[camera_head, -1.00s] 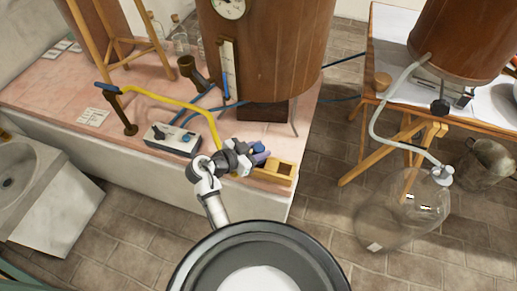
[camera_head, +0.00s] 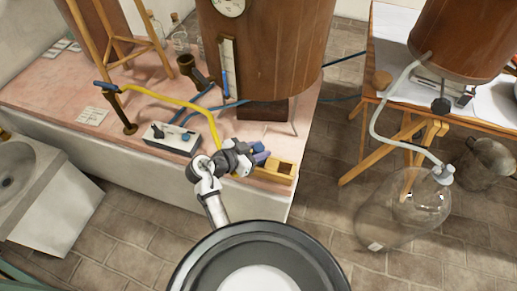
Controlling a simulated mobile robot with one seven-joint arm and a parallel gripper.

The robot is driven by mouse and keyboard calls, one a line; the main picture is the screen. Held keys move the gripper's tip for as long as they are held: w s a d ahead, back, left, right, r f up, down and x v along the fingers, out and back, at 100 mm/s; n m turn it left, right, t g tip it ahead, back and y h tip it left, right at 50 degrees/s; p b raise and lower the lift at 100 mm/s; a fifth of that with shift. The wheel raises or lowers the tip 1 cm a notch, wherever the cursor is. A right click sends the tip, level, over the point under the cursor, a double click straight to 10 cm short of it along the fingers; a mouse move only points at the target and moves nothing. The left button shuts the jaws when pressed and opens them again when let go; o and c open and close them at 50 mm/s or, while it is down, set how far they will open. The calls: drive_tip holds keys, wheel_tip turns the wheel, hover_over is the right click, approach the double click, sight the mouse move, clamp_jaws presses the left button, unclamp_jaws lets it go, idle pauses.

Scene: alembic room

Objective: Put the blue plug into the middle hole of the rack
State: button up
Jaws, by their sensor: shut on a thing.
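The rack (camera_head: 281,173) is a small yellow wooden block near the front right corner of the pink bench top. A dark open hole shows at its right end; my gripper and the plugs hide its left and middle parts. My gripper (camera_head: 246,160) is at the rack's left end, shut on what looks like the blue plug (camera_head: 258,147). I cannot tell whether the blue plug is in a hole or above one.
A large wooden barrel (camera_head: 265,50) stands behind the rack. The bench edge is close in front. A glass carboy (camera_head: 405,210) stands on the floor at right.

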drive_tip(key=shift+f+b, duration=1.25)
drive_tip(key=shift+b, duration=0.25)
idle(2.6)
drive_tip(key=o, duration=1.2)
drive_tip(key=shift+c, duration=0.2)
